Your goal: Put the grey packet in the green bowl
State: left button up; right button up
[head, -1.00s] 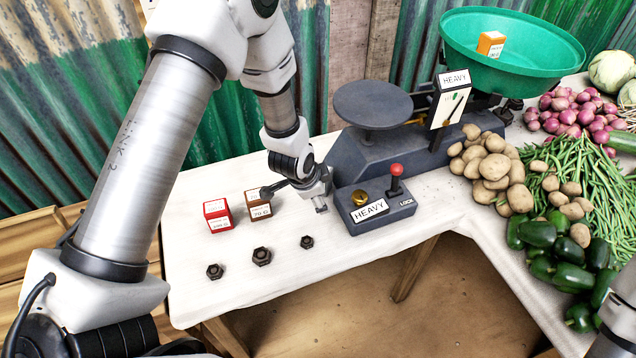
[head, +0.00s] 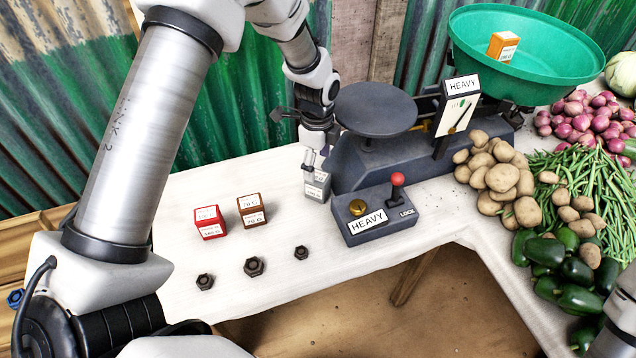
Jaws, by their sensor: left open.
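The grey packet (head: 317,187) stands on the white table, just left of the scale's base. Its upper part is partly hidden by my left gripper (head: 312,158), which is open with its fingertips at the packet's top. I cannot tell whether the fingers touch it. The green bowl (head: 475,62) sits on the scale's right side at the back, with an orange packet (head: 502,46) in it. My right gripper is not in view; only part of that arm shows at the lower right edge.
A red packet (head: 210,222) and a brown packet (head: 251,211) stand left of the grey one, with several dark hex weights (head: 254,266) in front. The scale's round plate (head: 375,108) and a lever box (head: 374,216) are close on the right. Potatoes (head: 497,172) lie below the bowl.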

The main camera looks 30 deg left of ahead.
aim_at(317, 175)
pick_arm(q)
jog(key=f, duration=0.3)
jog(key=shift+w+f, duration=0.25)
jog(key=shift+s+f, duration=0.15)
jog(key=shift+f, duration=0.1)
notch_tip(317, 175, down, 6)
jog(key=shift+r+p, duration=0.15)
jog(key=shift+p, duration=0.15)
jog(key=shift+r, duration=0.1)
jog(key=shift+c, duration=1.3)
grip_shut()
